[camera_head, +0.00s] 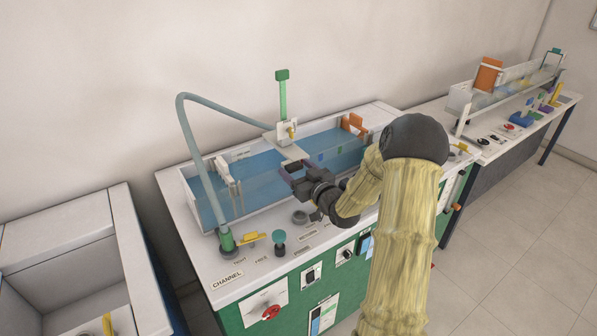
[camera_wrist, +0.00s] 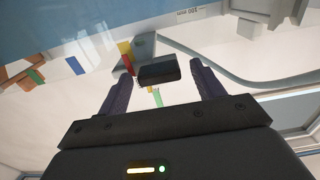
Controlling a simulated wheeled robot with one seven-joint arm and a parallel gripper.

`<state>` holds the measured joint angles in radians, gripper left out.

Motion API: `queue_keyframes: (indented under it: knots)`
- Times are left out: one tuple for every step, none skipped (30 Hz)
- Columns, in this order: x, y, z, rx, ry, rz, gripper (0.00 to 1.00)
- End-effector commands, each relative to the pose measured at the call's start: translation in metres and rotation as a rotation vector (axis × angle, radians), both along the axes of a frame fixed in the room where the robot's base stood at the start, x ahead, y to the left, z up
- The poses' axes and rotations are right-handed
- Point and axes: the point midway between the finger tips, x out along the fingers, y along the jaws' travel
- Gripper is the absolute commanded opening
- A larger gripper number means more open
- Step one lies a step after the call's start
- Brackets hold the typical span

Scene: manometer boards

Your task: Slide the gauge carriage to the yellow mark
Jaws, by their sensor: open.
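The gauge carriage (camera_head: 291,150) is a pale plate across the water channel, with a green upright post (camera_head: 283,98) on it. My gripper (camera_head: 291,174) is at the channel's front wall, just below the carriage's near end. In the wrist view my gripper (camera_wrist: 162,74) is open, with a dark block (camera_wrist: 158,73) between its fingers and a visible gap on each side. I take the block to be the carriage's handle. A yellow mark (camera_wrist: 125,47) shows just left of the block, above a red patch (camera_wrist: 126,65). Blue (camera_wrist: 75,65) and green (camera_wrist: 36,76) marks lie further left.
The channel (camera_head: 262,166) sits on a white-topped green bench. A grey hose (camera_head: 192,137) arches over its left end, and an orange piece (camera_head: 353,124) stands at its right. Knobs and a yellow lever (camera_head: 251,237) lie in front. A second bench (camera_head: 505,115) stands at right.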

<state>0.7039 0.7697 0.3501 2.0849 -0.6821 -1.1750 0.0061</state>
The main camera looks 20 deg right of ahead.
Motion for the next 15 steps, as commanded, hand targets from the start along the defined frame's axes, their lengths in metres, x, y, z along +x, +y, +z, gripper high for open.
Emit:
queue_keyframes:
  knots:
    - [-0.001, 0.000, 0.000, 0.000, 0.001, -0.001, 0.67]
    - [-0.001, -0.001, 0.000, 0.000, 0.001, -0.001, 0.67]
    - [-0.003, -0.001, -0.001, 0.000, 0.001, -0.001, 0.67]
    - [-0.005, -0.001, -0.001, 0.000, 0.002, -0.001, 0.67]
    - [-0.007, -0.002, -0.001, 0.000, 0.002, -0.001, 0.67]
    - [-0.010, -0.003, -0.001, 0.000, 0.002, -0.001, 0.67]
    - [-0.014, -0.004, -0.001, 0.000, 0.001, -0.002, 0.67]
    - [-0.018, -0.005, -0.001, 0.000, 0.002, -0.002, 0.67]
    - [-0.024, -0.006, -0.001, 0.000, 0.002, -0.003, 0.67]
    - [-0.029, -0.007, -0.001, -0.001, 0.003, -0.003, 0.67]
    - [-0.035, -0.008, -0.001, 0.000, 0.002, -0.003, 0.67]
    - [-0.042, -0.010, -0.002, -0.001, 0.003, -0.003, 0.67]
    - [-0.048, -0.012, -0.002, -0.002, 0.003, -0.005, 0.67]
    - [-0.054, -0.012, -0.002, 0.000, 0.002, -0.004, 0.67]
    - [-0.062, -0.013, -0.002, -0.001, 0.003, -0.003, 0.67]
